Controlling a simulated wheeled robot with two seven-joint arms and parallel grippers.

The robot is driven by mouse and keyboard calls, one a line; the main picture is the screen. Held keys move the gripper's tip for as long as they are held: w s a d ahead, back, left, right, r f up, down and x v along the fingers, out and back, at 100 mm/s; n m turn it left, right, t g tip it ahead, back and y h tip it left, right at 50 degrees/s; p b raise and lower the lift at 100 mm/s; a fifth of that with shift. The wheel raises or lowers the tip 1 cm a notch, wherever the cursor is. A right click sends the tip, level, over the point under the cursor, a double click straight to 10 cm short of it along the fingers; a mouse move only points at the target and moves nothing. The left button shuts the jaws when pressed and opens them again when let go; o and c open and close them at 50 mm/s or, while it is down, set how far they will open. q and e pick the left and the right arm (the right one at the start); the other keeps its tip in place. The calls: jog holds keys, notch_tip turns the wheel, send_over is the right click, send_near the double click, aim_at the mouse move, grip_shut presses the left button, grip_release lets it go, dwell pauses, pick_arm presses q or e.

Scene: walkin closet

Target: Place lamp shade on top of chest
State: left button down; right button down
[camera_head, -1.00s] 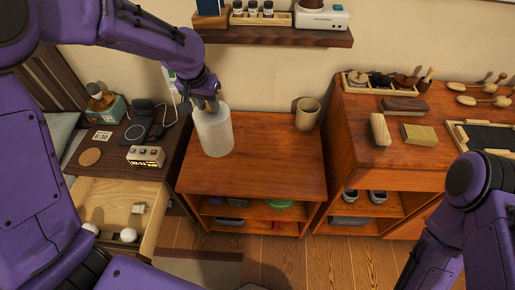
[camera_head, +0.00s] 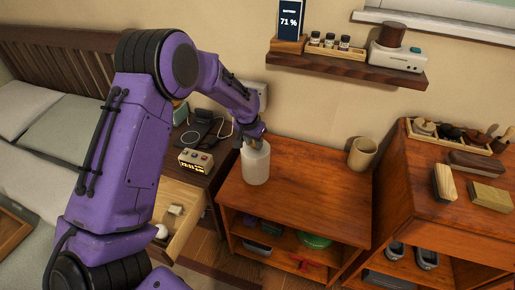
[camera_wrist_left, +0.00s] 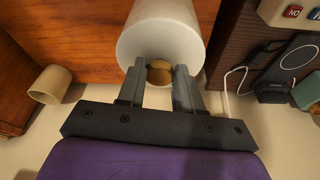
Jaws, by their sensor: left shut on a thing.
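The lamp shade (camera_head: 256,165) is a plain white, slightly tapered cylinder, upright at the left side of the low reddish-brown wooden chest (camera_head: 310,185). My left gripper (camera_head: 253,143) is shut on the shade's upper end from above. In the left wrist view the shade (camera_wrist_left: 160,30) sits between the two fingers (camera_wrist_left: 158,78), with a tan round inside its opening. The shade's lower end overlaps the chest top; I cannot tell whether it touches. My right gripper is out of view.
A beige cup (camera_head: 362,153) stands at the chest top's back right; the middle of the top is clear. A taller cabinet (camera_head: 425,215) is right. A wall shelf (camera_head: 350,70) hangs above.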

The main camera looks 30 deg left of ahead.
pick_arm(q)
jog(key=shift+d+x, duration=0.1)
jog(key=shift+x, duration=0.95)
jog(key=shift+d+x, duration=0.15)
jog(key=shift+x, duration=0.9)
jog(key=shift+s+f, duration=0.15)
jog(key=shift+s, duration=0.05)
jog(key=c, duration=0.8)
grip_release()
jog(key=shift+o, duration=0.2)
